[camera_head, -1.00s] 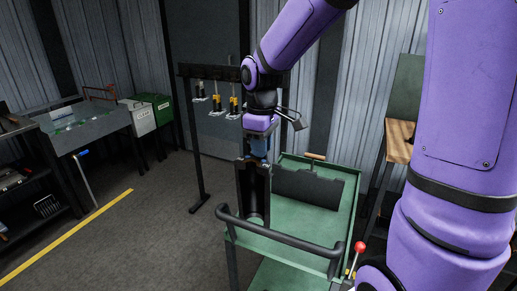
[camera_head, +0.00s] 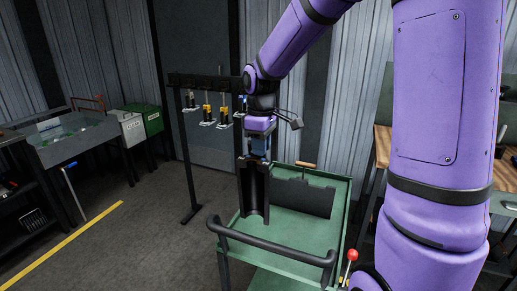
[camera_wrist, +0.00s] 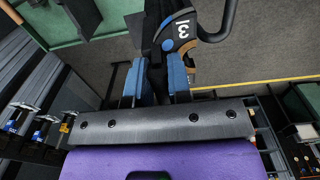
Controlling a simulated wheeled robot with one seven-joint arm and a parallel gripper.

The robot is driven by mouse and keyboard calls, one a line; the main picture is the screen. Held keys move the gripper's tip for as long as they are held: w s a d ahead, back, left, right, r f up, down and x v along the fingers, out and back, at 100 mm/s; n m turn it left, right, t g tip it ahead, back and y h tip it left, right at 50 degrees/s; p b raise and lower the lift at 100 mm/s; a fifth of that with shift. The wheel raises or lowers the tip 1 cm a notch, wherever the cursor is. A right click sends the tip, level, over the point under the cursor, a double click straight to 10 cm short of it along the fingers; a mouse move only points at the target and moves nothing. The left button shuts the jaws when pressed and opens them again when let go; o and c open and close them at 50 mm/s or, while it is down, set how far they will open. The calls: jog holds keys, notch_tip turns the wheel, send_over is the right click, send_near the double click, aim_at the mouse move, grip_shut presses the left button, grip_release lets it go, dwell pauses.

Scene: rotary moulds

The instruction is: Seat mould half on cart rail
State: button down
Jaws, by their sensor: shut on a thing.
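The mould half (camera_head: 255,192) is a dark, upright half-cylinder shell with its hollow side facing me. My gripper (camera_head: 260,150) is shut on its top end. A dark upright plate (camera_head: 306,198) with a notched top edge stands on the cart, right of the mould half. I cannot make out the rail.
A black handle bar (camera_head: 270,247) runs along the cart's near side, with a red-knobbed lever (camera_head: 352,255) at its right. A dark rack (camera_head: 187,150) with hanging tools stands behind left. A wooden bench (camera_head: 382,145) is at right. Floor at left is open.

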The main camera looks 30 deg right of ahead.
jog(key=w+d, duration=1.3)
jog(key=d, duration=0.3)
jog(key=shift+d+r, duration=0.15)
jog(key=shift+d, duration=0.05)
dwell(1.8)
jog(key=shift+s, duration=0.1)
dwell(0.5)
notch_tip(320, 180, down, 9)
jog(key=shift+f, duration=0.2)
dwell(1.1)
jog(key=shift+w+d, duration=0.2)
jog(key=shift+d, duration=0.1)
dwell(0.8)
